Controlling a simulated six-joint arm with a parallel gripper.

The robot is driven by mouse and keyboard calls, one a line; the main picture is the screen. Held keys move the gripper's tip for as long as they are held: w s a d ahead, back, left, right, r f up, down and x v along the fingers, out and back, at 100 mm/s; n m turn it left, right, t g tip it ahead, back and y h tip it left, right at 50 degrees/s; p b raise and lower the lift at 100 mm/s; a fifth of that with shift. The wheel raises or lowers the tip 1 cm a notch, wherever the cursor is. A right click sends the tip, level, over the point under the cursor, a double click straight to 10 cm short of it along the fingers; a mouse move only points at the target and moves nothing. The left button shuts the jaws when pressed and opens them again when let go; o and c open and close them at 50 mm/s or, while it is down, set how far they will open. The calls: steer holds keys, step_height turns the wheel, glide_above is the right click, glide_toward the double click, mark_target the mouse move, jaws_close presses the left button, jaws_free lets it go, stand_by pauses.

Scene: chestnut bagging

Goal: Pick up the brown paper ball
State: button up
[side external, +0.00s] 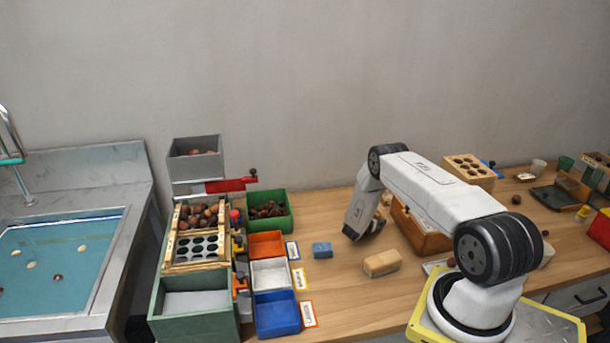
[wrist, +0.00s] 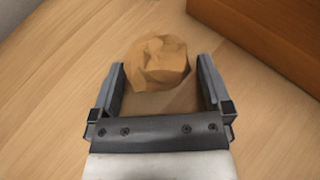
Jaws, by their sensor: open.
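The brown paper ball (wrist: 158,55) is a crumpled tan lump on the wooden table in the wrist view. It lies just ahead of and partly between the two fingers of my gripper (wrist: 161,72), with a finger to each side. My gripper is open and holds nothing. In the side view my gripper (side external: 364,230) points down, low over the table, and I cannot clearly make out the ball there.
A brown wooden box (side external: 424,238) stands close to the right of my gripper; it also shows in the wrist view (wrist: 275,35). A tan block (side external: 381,263) and a blue sponge (side external: 322,250) lie nearby. Orange, white and blue trays (side external: 277,316) stand further left.

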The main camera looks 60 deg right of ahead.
steer(key=c, duration=1)
steer(key=shift+r, duration=0.2)
steer(key=shift+r, duration=1.2)
steer(key=shift+s+r, duration=0.1)
steer(key=shift+r, duration=0.25)
steer(key=s+a+r, duration=0.9)
steer(key=a, duration=0.1)
steer(key=shift+s+r, duration=0.3)
